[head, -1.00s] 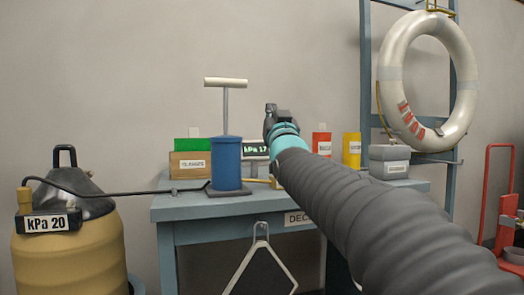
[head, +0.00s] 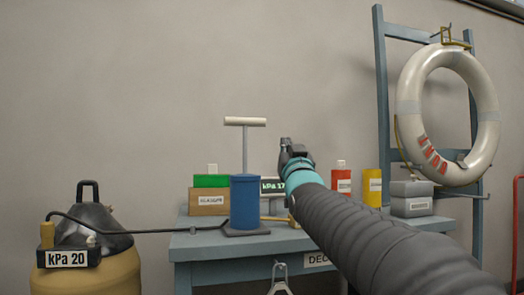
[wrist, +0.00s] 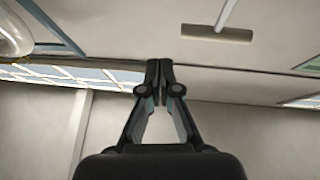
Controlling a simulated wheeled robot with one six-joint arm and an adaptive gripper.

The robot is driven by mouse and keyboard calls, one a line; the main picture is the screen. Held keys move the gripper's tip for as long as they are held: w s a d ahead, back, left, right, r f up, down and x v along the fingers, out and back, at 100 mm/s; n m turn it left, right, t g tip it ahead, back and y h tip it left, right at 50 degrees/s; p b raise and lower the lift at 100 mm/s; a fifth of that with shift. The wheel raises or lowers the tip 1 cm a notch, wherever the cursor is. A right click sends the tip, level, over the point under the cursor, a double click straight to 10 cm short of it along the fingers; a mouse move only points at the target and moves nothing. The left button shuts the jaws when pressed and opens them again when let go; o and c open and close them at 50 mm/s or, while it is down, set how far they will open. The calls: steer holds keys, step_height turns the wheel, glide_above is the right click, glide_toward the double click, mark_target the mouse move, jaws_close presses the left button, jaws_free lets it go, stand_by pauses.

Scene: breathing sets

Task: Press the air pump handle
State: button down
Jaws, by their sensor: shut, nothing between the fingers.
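The air pump is a blue cylinder (head: 244,203) on a dark base on the table, with a thin rod rising to a cream T-shaped handle (head: 245,121). The handle is raised well above the cylinder. In the wrist view the handle (wrist: 216,33) shows at the top, right of the fingertips, with part of its rod. My gripper (head: 285,142) is shut and empty, right of the rod and a little lower than the handle, apart from it in the picture. Its closed fingertips show in the wrist view (wrist: 159,65).
A yellow tank (head: 95,275) labelled kPa 20 stands left, joined by a black hose. On the blue table (head: 200,246) are a box with a green top (head: 211,190), a kPa display (head: 270,186), red (head: 343,182) and yellow (head: 373,188) containers and a grey box (head: 412,203). A lifebuoy (head: 410,85) hangs right.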

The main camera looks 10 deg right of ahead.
steer(key=a+r+n+y+p, duration=0.1)
steer(key=a+r+y+p, duration=0.2)
steer(key=a+r+p, duration=0.3)
step_height(320, 180, up, 2)
steer(key=shift+s+a+n, duration=0.3)
steer(key=shift+a, duration=0.55)
steer(key=shift+w, duration=0.1)
step_height(320, 180, up, 5)
steer(key=p, duration=0.4)
glide_above(245, 122)
steer(key=s+d, duration=0.1)
steer(key=s, duration=0.1)
steer(key=shift+w+f+b, duration=0.2)
steer(key=shift+w+f, duration=0.05)
steer(key=shift+f, duration=0.75)
steer(key=shift+w+f+b, duration=0.2)
steer(key=shift+f, duration=0.75)
steer(key=shift+f, duration=0.1)
